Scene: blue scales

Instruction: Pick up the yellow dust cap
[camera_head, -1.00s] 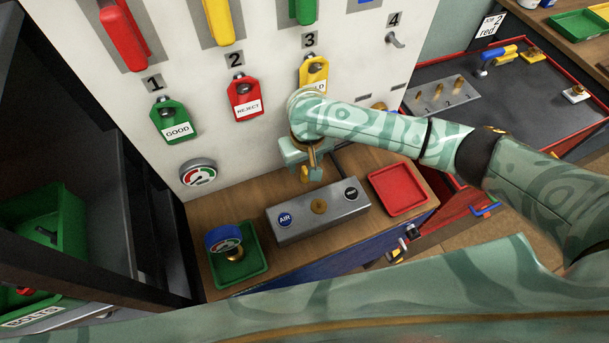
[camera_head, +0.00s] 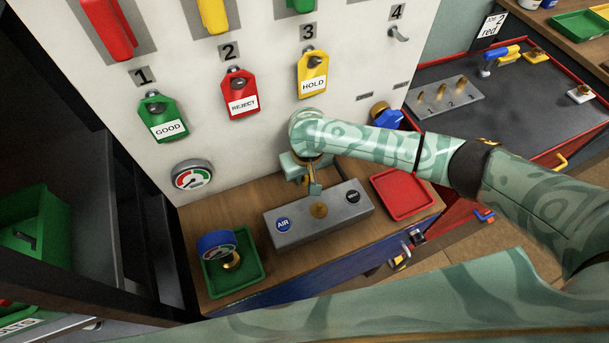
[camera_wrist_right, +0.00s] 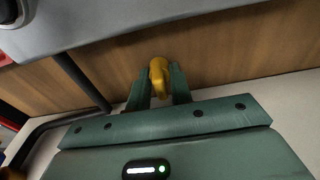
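The yellow dust cap (camera_wrist_right: 159,78) sits between the two green fingers of my right gripper (camera_wrist_right: 160,82) in the right wrist view, with both fingers against its sides. In the head view my right gripper (camera_head: 312,186) hangs just behind the grey block (camera_head: 340,218) with the AIR label, close to the white panel. Only a small yellow bit of the cap shows there, the rest hidden by the gripper. My left gripper is out of view.
A green tray (camera_head: 238,283) with a blue-rimmed gauge (camera_head: 216,245) stands left of the block. A red tray (camera_head: 402,194) lies to its right. The white panel (camera_head: 262,150) with hanging tags rises behind. A black hose (camera_wrist_right: 82,82) runs behind the block.

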